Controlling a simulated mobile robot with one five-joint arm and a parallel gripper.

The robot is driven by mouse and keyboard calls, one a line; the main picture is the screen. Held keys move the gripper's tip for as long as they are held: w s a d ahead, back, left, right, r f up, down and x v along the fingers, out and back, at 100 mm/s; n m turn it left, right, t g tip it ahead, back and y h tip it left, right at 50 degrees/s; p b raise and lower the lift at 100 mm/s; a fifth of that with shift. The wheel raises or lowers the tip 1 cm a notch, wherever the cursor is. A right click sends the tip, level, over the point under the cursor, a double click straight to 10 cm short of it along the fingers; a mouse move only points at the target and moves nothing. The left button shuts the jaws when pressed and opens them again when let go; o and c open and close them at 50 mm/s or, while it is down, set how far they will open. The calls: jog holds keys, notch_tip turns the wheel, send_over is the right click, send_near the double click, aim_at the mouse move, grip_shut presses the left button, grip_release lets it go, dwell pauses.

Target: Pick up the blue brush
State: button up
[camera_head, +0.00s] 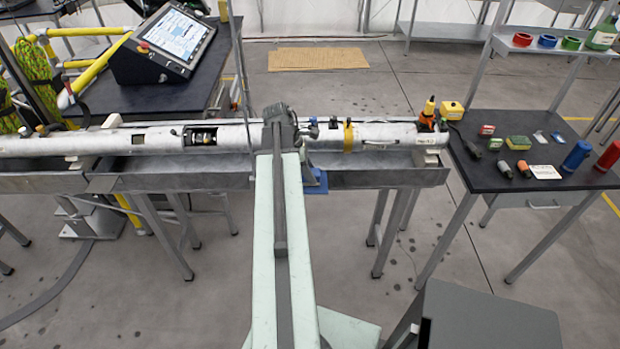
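No shape in view is clearly a blue brush.
The white tube (380,136) lies along a metal trough on legs. The dark table (490,180) holds several small items, including a green-yellow sponge (518,143) and a white card (545,172). A grey box (490,315) stands at lower right. A screen console (165,45) is upper left.

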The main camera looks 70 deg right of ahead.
grip_shut()
notch_tip(320, 180, up, 10)
jog(key=p, duration=1)
jog(key=shift+r, duration=0.15)
